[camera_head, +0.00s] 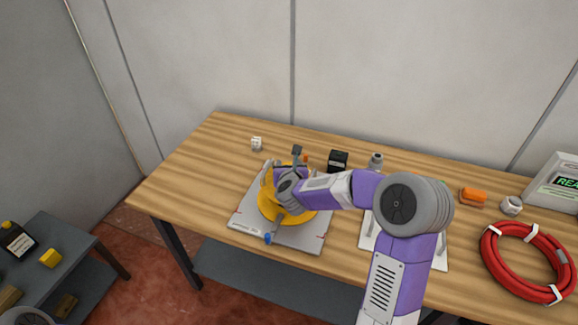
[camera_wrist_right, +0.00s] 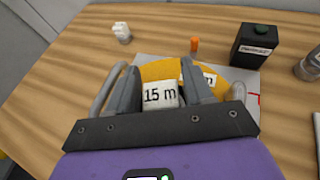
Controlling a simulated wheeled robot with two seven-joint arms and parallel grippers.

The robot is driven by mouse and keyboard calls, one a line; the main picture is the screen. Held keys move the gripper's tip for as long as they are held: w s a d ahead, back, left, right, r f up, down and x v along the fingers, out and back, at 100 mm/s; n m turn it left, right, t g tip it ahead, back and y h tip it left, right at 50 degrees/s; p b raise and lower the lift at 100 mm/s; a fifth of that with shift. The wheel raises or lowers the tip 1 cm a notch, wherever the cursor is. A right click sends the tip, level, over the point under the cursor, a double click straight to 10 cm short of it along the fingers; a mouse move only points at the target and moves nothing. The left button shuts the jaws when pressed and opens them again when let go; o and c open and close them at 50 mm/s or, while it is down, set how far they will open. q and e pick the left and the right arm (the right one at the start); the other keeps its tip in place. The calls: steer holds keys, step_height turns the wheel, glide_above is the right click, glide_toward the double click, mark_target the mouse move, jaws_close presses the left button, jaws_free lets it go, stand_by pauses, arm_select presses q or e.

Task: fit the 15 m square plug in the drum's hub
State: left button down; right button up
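The yellow drum (camera_head: 268,206) lies on a grey board (camera_head: 245,221) left of the table's middle; it also shows in the wrist view (camera_wrist_right: 160,70). My right gripper (camera_head: 286,184) is over the drum's middle and hides the hub in the head view. In the wrist view its two fingers (camera_wrist_right: 158,72) stand on either side of a white block face marked "15 m" (camera_wrist_right: 160,95), the square plug, and appear to touch it. The plug is over the drum; whether it sits in the hub cannot be told. A second label ending in "m" (camera_wrist_right: 208,80) is partly behind the right finger. My left gripper is out of view.
An orange peg (camera_wrist_right: 194,44) stands behind the drum. A black box (camera_head: 338,160) and a grey bottle (camera_head: 376,161) stand to its right. A white cube (camera_head: 256,143) is behind left. A red hose coil (camera_head: 492,263) and a display box (camera_head: 560,200) are at the right.

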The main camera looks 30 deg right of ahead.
steer(key=shift+s, duration=0.1)
steer(key=shift+b+v, duration=0.4)
steer(key=shift+v, duration=5.05)
steer(key=shift+r, duration=0.1)
